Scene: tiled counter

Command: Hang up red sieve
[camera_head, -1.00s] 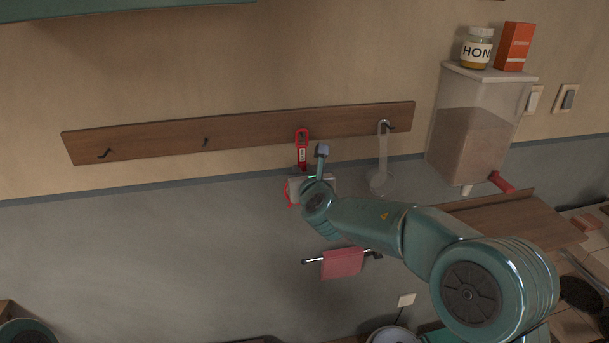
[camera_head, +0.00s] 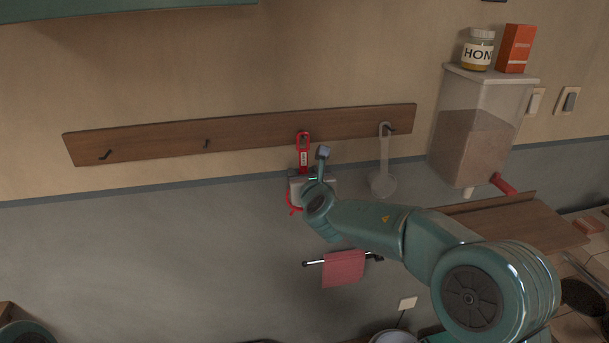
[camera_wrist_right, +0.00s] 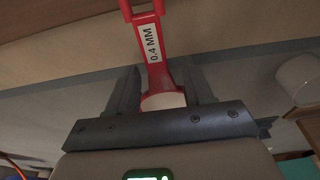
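The red sieve (camera_head: 303,158) is upright at the wooden hook rail, its handle's top loop at the rail's third hook position. I cannot see clearly how the loop sits on the hook. Its lower part is mostly hidden behind my right gripper (camera_head: 316,186), with a red rim showing at the left. My left gripper is out of view.
The wooden rail (camera_head: 240,132) has two bare hooks at left. A pale ladle (camera_head: 383,180) hangs to the right of the sieve. A dispenser (camera_head: 475,135) with a honey jar (camera_head: 478,50) and orange box (camera_head: 515,48) is further right. A pink cloth (camera_head: 343,268) hangs below.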

